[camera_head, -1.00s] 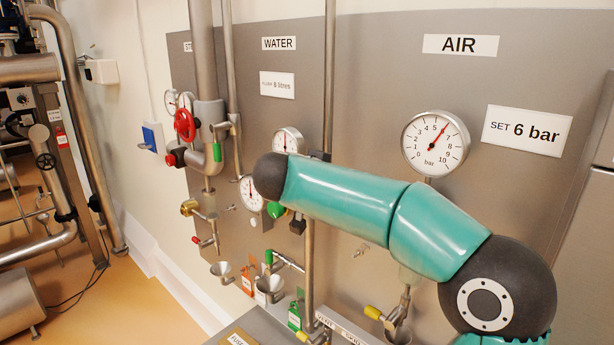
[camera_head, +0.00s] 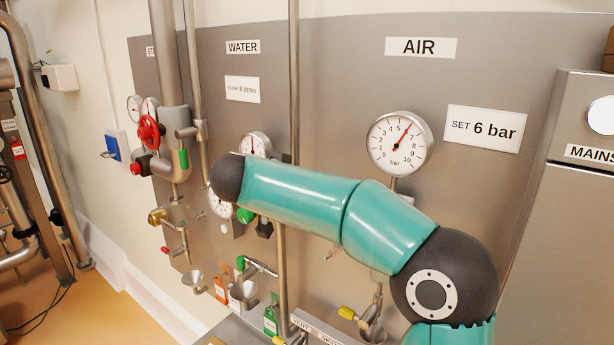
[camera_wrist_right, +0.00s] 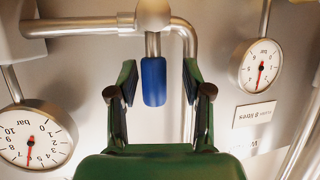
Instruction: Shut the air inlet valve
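A blue lever handle (camera_wrist_right: 154,81) hangs below a valve body (camera_wrist_right: 153,14) in the right wrist view. It lies across the horizontal pipe run (camera_wrist_right: 80,27). My right gripper (camera_wrist_right: 157,80) is open, with its green fingers on either side of the lever and visible gaps between. The lever and my right gripper are hidden behind my teal right arm in the head view. The AIR label (camera_head: 421,47) and air gauge (camera_head: 399,144) are above the arm; the needle is near 6. I cannot tell from a label which line the blue lever serves. My left gripper is not in view.
A red handwheel (camera_head: 149,132) and the WATER label (camera_head: 243,47) are left of my arm. A yellow-handled valve (camera_head: 348,312) is below it. Funnels (camera_head: 243,293) and green and red tags are low on the panel. A steel cabinet (camera_head: 560,230) stands at the right.

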